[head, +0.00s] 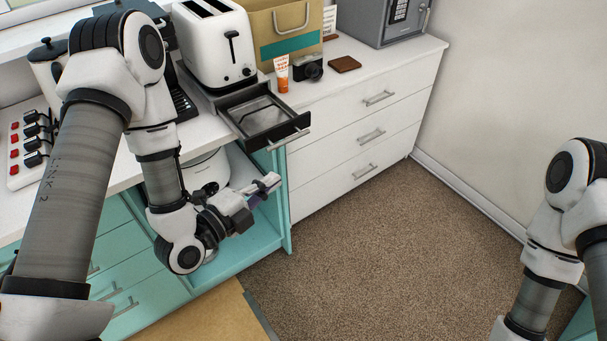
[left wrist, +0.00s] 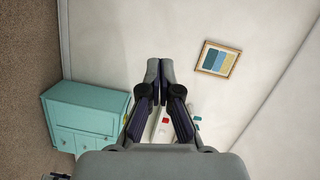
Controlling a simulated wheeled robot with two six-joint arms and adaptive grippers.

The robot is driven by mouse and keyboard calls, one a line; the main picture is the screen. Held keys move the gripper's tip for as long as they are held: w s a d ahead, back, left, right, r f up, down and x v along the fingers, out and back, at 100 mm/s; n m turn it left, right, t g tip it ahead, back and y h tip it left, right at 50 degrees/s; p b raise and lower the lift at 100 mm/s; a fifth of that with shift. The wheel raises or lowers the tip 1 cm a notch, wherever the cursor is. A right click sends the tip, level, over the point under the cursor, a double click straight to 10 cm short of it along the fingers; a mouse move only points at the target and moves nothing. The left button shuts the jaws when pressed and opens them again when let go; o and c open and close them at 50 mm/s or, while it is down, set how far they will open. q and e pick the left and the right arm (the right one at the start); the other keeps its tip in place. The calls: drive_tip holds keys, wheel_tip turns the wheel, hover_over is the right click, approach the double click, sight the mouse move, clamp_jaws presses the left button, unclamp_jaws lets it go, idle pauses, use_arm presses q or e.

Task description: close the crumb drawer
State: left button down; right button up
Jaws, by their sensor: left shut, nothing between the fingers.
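The crumb drawer (head: 264,116) is a dark tray pulled out from the base under the white toaster (head: 216,43). It stands open over the counter edge, with a light bar handle (head: 289,139) on its front. My left gripper (head: 270,183) is below and slightly left of the drawer front, apart from it, in front of the open teal cabinet. Its fingers are shut and empty; the left wrist view shows the closed fingertips (left wrist: 160,72) together. My right gripper is outside the views; only part of that arm shows at the right of the head view.
An orange-and-white tube (head: 281,74), a camera (head: 308,67) and a brown wallet-like item (head: 344,64) stand right of the drawer. A paper bag (head: 285,30) and a grey safe (head: 383,20) are behind. A power strip (head: 30,145) lies at left. The carpet (head: 350,240) is clear.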

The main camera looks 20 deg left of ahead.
use_arm(q)
drive_tip(key=w+f+b, duration=0.1)
drive_tip(key=w+b, duration=0.4)
drive_tip(key=w, duration=0.7)
drive_tip(key=shift+w+f, duration=0.3)
drive_tip(key=shift+w, duration=0.05)
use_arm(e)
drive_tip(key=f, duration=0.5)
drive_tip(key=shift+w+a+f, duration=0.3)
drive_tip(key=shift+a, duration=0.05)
